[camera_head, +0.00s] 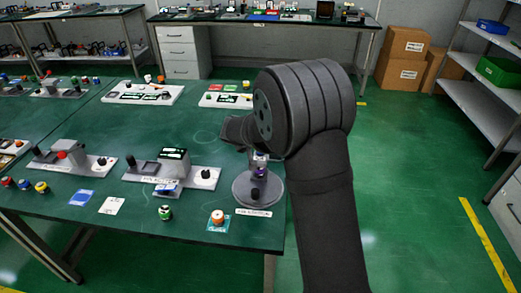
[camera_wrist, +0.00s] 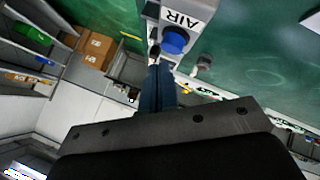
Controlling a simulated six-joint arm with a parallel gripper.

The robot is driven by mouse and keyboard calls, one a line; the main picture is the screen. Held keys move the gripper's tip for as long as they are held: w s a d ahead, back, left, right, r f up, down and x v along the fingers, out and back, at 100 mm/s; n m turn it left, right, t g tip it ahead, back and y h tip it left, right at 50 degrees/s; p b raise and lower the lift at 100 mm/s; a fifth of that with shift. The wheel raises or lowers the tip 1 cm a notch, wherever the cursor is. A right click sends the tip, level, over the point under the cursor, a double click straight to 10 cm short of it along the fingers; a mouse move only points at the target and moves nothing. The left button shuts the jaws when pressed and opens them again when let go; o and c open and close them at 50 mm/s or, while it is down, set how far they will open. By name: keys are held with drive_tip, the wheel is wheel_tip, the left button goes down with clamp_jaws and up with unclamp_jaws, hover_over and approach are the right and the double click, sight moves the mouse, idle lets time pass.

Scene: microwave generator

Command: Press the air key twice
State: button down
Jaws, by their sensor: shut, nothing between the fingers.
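The air key is a round blue button (camera_wrist: 175,40) on a light grey housing, at the top middle of the wrist view. A white label reading AIR (camera_wrist: 181,18) is beside it. My gripper (camera_wrist: 158,70) is shut and empty, its fingertips close to the lower left of the blue button in the picture. I cannot tell whether they touch it. In the head view my dark arm covers the back right part of the table, and I cannot make out the blue button there. A round grey stand (camera_head: 258,190) is below my wrist.
The green table (camera_head: 110,125) holds a white panel with a dark display (camera_head: 173,155), a red-button unit (camera_head: 68,154) and several small coloured items near the front edge. Cardboard boxes (camera_head: 404,45) and a shelf (camera_head: 480,98) stand to the right, past open floor.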

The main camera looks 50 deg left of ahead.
drive_tip(key=shift+f, duration=0.45)
drive_tip(key=shift+f, duration=0.55)
idle(0.8)
drive_tip(key=shift+r, duration=1)
drive_tip(key=shift+r, duration=2.5)
idle(0.5)
